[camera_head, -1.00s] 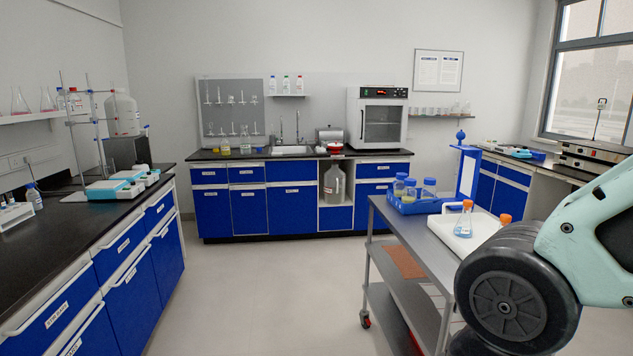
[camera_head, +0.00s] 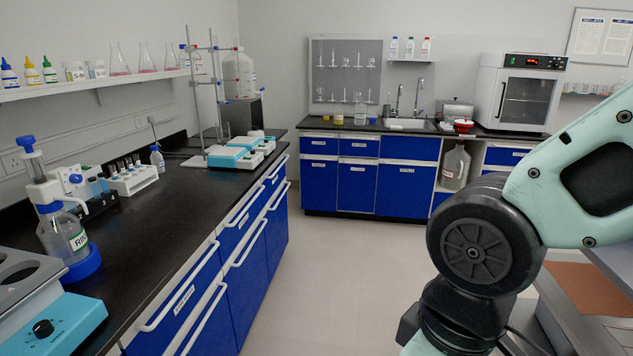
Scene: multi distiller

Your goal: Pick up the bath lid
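I cannot pick out a bath lid for certain in this view. A blue and white unit (camera_head: 60,320) with a dial and a grey top with round openings is cut off at the lower left corner; it looks like a water bath. No separate lid is clear on its visible part. My arm (camera_head: 500,230) fills the right side, with a black joint and pale green links. My gripper is outside the picture.
The black left counter (camera_head: 185,225) holds a bottle with a blue dispenser top (camera_head: 60,225), a white tube rack (camera_head: 132,177) and blue-white devices (camera_head: 235,152). Open floor (camera_head: 340,270) lies between this counter and my arm. A metal cart (camera_head: 590,310) stands at the right.

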